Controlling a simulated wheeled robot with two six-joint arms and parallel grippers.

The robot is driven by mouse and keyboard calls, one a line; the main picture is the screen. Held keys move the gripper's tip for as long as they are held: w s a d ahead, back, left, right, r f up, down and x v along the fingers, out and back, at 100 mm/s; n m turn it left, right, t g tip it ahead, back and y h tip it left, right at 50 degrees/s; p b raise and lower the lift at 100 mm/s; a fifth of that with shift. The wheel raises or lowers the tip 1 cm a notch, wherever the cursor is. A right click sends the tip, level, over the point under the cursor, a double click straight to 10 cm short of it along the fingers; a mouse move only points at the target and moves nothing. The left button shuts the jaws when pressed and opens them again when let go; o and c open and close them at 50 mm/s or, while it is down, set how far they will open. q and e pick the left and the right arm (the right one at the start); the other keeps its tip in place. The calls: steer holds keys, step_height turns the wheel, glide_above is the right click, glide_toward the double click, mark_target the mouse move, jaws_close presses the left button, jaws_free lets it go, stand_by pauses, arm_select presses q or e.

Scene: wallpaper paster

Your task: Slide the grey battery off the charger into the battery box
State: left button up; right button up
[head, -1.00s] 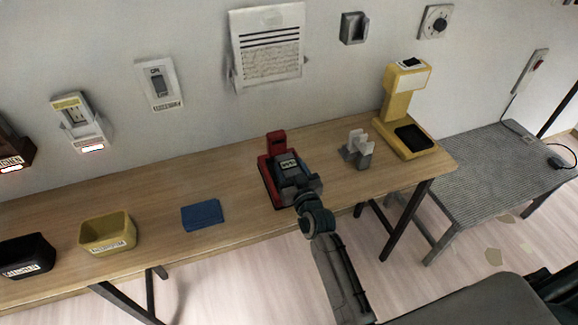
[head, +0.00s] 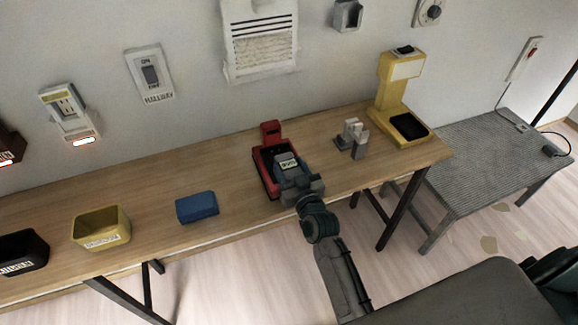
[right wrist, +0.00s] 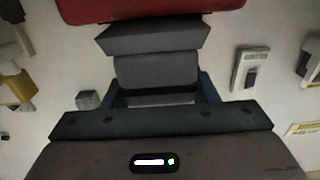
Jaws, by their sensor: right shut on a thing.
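The red charger (head: 263,174) sits on the wooden table, with its upright post at the back. The grey battery (head: 287,160), with a pale label on top, is at the charger's front part, and a dark stretch of the charger bed shows behind it. My right gripper (head: 302,187) is shut on the battery from the front. In the right wrist view the grey battery (right wrist: 157,70) is between the fingers, with the red charger (right wrist: 150,8) beyond it. A yellow open box (head: 101,230) and a black open box (head: 22,252) stand at the left; their labels are unreadable. My left gripper is not in view.
A blue block (head: 196,207) lies left of the charger. A grey slotted holder (head: 351,139) and a yellow stand (head: 391,85) are to its right. A grey side table (head: 480,160) stands farther right. The table between the blue block and charger is clear.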

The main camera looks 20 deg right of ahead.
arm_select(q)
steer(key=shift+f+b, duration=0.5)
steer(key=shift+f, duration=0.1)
arm_select(e)
steer(key=shift+s, duration=1.7)
